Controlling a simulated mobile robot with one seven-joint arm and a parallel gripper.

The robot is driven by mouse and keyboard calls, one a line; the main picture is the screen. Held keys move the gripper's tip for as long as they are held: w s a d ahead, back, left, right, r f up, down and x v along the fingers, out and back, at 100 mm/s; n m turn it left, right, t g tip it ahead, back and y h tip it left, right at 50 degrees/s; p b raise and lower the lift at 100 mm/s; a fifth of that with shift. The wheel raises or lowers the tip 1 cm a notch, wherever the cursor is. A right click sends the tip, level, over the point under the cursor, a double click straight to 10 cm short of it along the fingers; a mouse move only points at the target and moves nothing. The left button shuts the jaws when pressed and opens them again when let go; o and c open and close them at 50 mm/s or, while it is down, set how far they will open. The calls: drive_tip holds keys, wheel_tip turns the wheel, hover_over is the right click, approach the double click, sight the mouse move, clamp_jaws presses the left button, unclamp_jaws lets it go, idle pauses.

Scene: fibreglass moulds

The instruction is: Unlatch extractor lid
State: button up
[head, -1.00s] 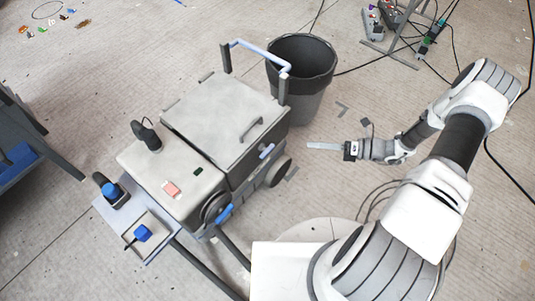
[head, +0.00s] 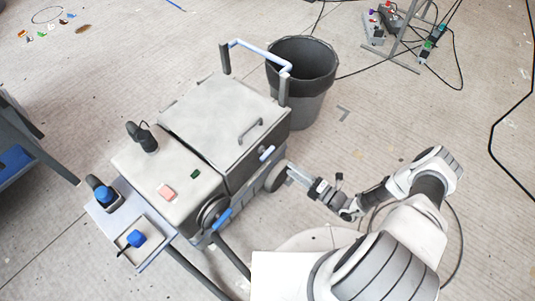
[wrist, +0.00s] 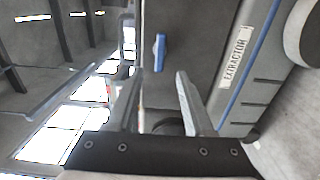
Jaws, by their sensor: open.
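The extractor is a grey box on wheels; its flat lid (head: 215,105) lies closed on top with a dark handle (head: 250,131). A small blue latch (head: 266,153) sits on its right side, just below the lid edge. In the wrist view the blue latch (wrist: 159,52) stands out from the grey side, beyond the fingertips. The side there carries an EXTRACTOR label (wrist: 237,57). My gripper (head: 292,172) is beside this side, to the right of and lower than the latch in the head view. In the wrist view my gripper (wrist: 158,74) is open and empty, its fingers apart from the latch.
A black bin (head: 302,75) stands behind the extractor, near a blue push bar (head: 262,55). A second blue lever (head: 222,219) is by the round part at the front. A side shelf (head: 150,252) holds blue-topped items.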

sight(268, 152)
drive_tip(key=b+x, duration=0.1)
drive_tip(key=x, duration=1.1)
drive_tip(key=shift+w+b, duration=0.1)
drive_tip(key=shift+b, duration=0.25)
clamp_jaws()
